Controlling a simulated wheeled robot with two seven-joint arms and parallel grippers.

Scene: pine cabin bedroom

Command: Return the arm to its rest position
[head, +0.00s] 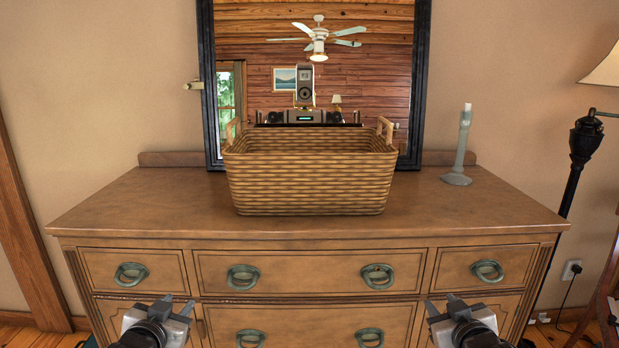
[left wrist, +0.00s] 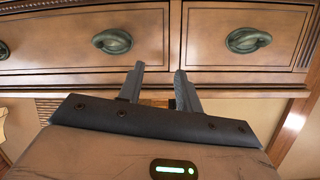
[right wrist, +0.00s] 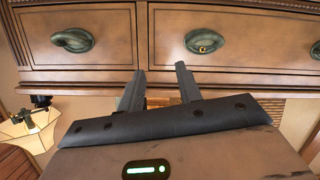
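My left gripper (head: 176,304) is in front of the dresser's lower drawers at the left of the head view. Its two fingers stand apart with nothing between them in the left wrist view (left wrist: 159,70). My right gripper (head: 442,302) is at a similar height on the right. Its fingers are also apart and empty in the right wrist view (right wrist: 160,70). Both grippers are below the dresser top. The rest of both arms is mostly out of view.
A wooden dresser (head: 120,215) stands ahead, bearing an empty-looking wicker basket (head: 310,185), a candle holder (head: 459,160) and a mirror (head: 428,60). A small gold ring-like thing (right wrist: 203,48) shows on one drawer handle. A floor lamp (head: 583,140) stands at right.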

